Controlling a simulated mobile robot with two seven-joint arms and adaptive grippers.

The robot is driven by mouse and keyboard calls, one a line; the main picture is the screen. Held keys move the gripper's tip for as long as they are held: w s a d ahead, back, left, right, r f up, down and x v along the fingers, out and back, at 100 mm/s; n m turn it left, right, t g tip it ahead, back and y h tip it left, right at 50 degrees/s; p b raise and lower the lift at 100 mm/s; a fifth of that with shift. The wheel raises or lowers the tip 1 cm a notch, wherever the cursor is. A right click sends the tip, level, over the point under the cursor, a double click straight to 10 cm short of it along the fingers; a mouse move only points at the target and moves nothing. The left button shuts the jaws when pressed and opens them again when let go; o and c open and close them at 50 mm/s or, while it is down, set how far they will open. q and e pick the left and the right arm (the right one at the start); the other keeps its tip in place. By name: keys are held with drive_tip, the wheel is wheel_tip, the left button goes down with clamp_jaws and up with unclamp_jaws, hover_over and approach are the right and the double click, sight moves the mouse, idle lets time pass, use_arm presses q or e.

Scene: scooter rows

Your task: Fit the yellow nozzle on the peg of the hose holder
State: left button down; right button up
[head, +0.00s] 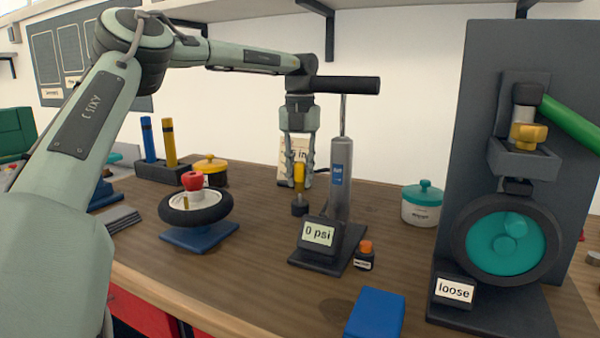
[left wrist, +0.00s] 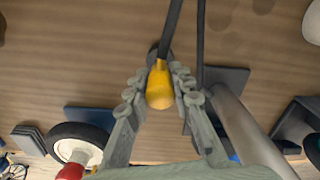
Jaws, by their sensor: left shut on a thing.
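The yellow nozzle (head: 299,176) is upright between the fingers of my left gripper (head: 298,183), which is shut on it. It also shows in the left wrist view (left wrist: 160,88), between the fingertips (left wrist: 160,82), with a dark hose (left wrist: 172,28) running from its far end. A short dark round piece (head: 299,208) stands directly below the nozzle, left of the pump; it may be the hose holder. Its peg is not clearly visible, and I cannot tell whether nozzle and piece touch. My right gripper is not in view.
The grey pump (head: 341,180) stands close right of my left gripper, its gauge (head: 318,235) reading "0 psi". A wheel on a blue stand (head: 196,240) is left. A small orange-capped bottle (head: 365,256), a teal-lidded jar (head: 422,207) and a blue block (head: 374,313) are right.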

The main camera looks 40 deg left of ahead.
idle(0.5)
use_arm(q)
drive_tip(key=shift+f+b, duration=0.7)
drive_tip(key=shift+f, duration=0.65)
drive_tip(key=c, duration=1.3)
unclamp_jaws()
drive_tip(key=shift+o, duration=0.2)
wheel_tip(320, 180, up, 12)
drive_tip(key=shift+r, duration=0.1)
